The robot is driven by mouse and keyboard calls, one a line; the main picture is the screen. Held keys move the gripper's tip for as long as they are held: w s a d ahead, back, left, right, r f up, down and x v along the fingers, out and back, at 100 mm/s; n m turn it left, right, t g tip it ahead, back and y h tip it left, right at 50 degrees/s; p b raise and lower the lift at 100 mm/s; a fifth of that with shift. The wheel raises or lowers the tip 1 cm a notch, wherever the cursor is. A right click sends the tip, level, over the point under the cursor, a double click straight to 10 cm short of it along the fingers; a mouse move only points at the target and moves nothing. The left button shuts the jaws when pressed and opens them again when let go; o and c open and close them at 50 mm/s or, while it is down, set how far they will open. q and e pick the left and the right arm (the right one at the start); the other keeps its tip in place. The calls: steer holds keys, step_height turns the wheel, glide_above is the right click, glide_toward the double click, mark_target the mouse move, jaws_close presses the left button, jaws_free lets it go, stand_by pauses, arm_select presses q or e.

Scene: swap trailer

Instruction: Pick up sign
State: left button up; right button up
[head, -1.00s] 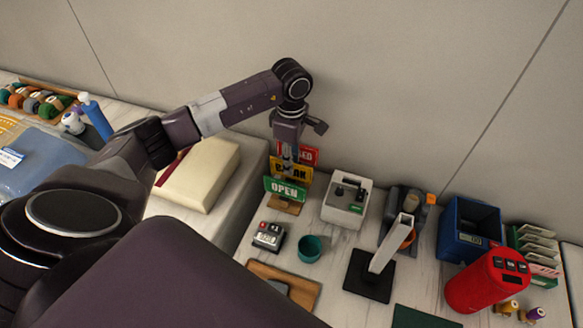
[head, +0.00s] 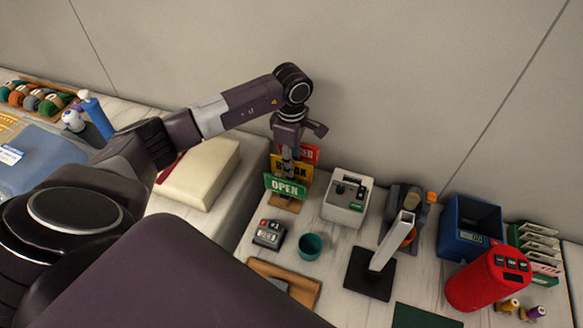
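Several small signs stand one behind another on a wooden base (head: 283,204) by the wall. The green OPEN sign (head: 285,187) is in front, the yellow sign (head: 298,174) is behind it, and the red sign (head: 309,153) is at the back. My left gripper (head: 287,162) points down at the signs from above, its fingers overlapping the yellow sign in the picture. The fingertips are small and partly lost against the signs, so I cannot tell whether they are open, shut or touching. My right gripper is out of view.
A white box-shaped device (head: 347,198) stands just right of the signs. A teal cup (head: 311,245) and a small counter device (head: 269,234) are in front. A cream block (head: 200,173) lies left. A blue bin (head: 470,228) and red canister (head: 489,280) are farther right.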

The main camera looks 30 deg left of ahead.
arm_select(q)
steer(key=shift+c, duration=0.5)
jaws_close()
steer(key=shift+r+p, duration=0.3)
steer(key=shift+p, duration=0.15)
steer(key=shift+r, duration=0.4)
step_height(320, 180, up, 19)
steer(key=b, duration=0.3)
